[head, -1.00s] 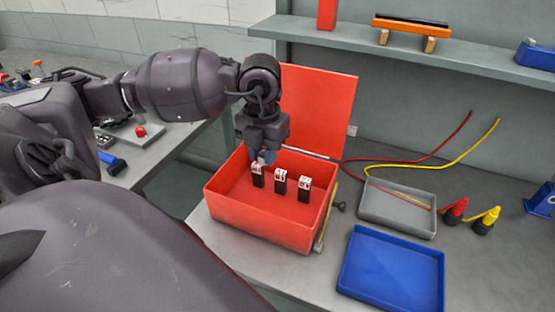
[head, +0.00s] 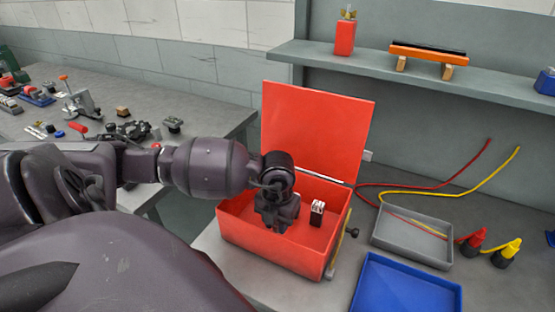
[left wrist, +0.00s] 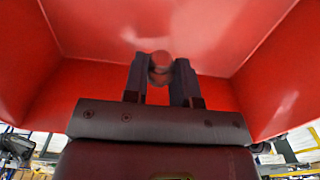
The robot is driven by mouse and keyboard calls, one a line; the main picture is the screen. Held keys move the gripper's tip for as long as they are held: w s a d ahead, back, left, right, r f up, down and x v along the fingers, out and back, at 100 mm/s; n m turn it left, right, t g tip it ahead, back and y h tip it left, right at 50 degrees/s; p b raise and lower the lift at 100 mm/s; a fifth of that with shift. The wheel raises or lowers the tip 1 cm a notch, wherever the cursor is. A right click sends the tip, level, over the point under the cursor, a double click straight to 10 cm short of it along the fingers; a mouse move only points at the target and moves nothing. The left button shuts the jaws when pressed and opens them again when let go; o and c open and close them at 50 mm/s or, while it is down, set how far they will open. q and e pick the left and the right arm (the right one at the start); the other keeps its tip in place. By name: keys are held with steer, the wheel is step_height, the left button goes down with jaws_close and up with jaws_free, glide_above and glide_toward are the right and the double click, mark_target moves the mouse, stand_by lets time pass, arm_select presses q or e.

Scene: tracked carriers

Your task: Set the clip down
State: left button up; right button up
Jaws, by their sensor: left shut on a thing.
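The open red box (head: 268,247) stands on the grey counter with its lid (head: 316,130) raised at the back. My left gripper (head: 280,226) points down inside the box, to the left of a black block with a white top (head: 317,213). In the left wrist view, my left gripper (left wrist: 160,75) is shut on a small rounded, dull reddish thing, which I take to be the clip (left wrist: 160,64). In the head view the gripper hides it. I cannot tell whether it touches the box floor. My right gripper is not in view.
A grey tray (head: 412,251) and a blue tray (head: 400,290) lie right of the box. Red (head: 472,243) and yellow (head: 506,254) plugs with cables stand beyond. A shelf (head: 400,69) runs above. The left bench (head: 100,95) holds several tools.

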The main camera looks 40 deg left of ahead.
mark_target(277, 232)
arm_select(q)
step_height(277, 232, down, 4)
steer(key=shift+r, duration=0.1)
steer(key=shift+f, duration=0.3)
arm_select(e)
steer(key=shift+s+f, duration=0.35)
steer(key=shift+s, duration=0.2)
arm_select(q)
steer(key=shift+f, duration=0.1)
steer(key=o, duration=0.9)
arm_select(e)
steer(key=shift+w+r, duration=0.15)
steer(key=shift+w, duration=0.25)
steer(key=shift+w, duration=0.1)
